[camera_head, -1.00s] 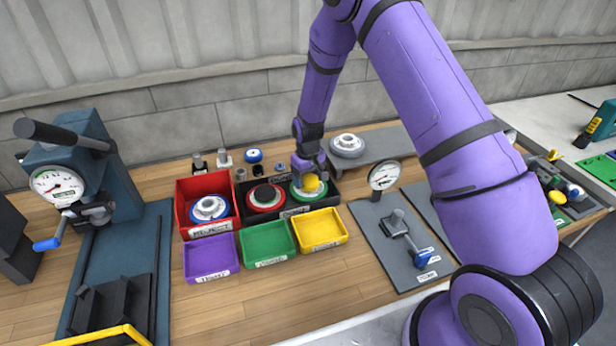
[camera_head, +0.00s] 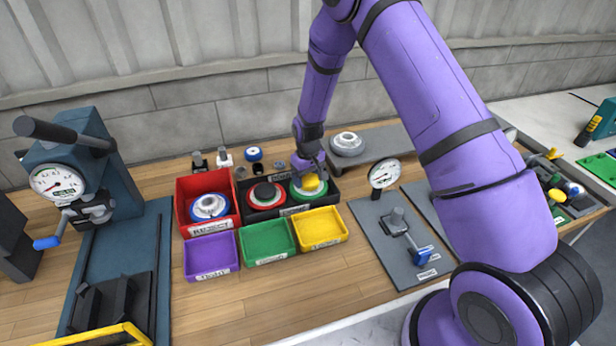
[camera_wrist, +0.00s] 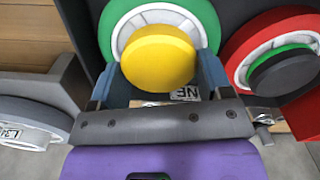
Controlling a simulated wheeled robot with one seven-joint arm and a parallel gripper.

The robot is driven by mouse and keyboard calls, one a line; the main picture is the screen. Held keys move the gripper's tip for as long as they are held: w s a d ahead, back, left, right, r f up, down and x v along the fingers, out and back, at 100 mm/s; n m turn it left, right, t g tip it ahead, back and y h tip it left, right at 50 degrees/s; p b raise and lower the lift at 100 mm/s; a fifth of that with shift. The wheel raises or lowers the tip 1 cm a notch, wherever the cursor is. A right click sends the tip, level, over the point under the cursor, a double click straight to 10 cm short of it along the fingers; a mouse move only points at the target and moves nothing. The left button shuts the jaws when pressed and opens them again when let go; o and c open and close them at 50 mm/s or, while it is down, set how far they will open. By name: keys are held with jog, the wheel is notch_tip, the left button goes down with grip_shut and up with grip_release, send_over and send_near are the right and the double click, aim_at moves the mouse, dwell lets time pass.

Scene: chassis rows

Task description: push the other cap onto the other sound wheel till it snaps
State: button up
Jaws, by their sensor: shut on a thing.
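My gripper (camera_wrist: 160,88) is shut on a yellow cap (camera_wrist: 158,58), which also shows in the head view (camera_head: 311,183). The cap is at the hub of a green-rimmed wheel (camera_wrist: 116,38) in the right part of the black tray (camera_head: 330,198). It covers the wheel's middle, a little off centre in the wrist view. I cannot tell whether it touches or is seated. In the tray's left part lies a red-rimmed wheel (camera_head: 265,195) with a dark cap on its hub, also in the wrist view (camera_wrist: 240,50).
A red bin (camera_head: 185,192) holding a blue-rimmed wheel (camera_head: 208,206) stands left of the tray. Purple (camera_head: 210,256), green (camera_head: 267,242) and yellow (camera_head: 320,228) bins stand in front, looking empty. A grey wheel (camera_head: 347,144) and a dial gauge (camera_head: 385,173) are behind and right.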

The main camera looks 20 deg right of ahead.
jog(key=o, duration=0.9)
jog(key=shift+f, duration=0.1)
jog(key=shift+o, duration=0.2)
notch_tip(320, 180, up, 11)
jog(key=shift+f, duration=0.1)
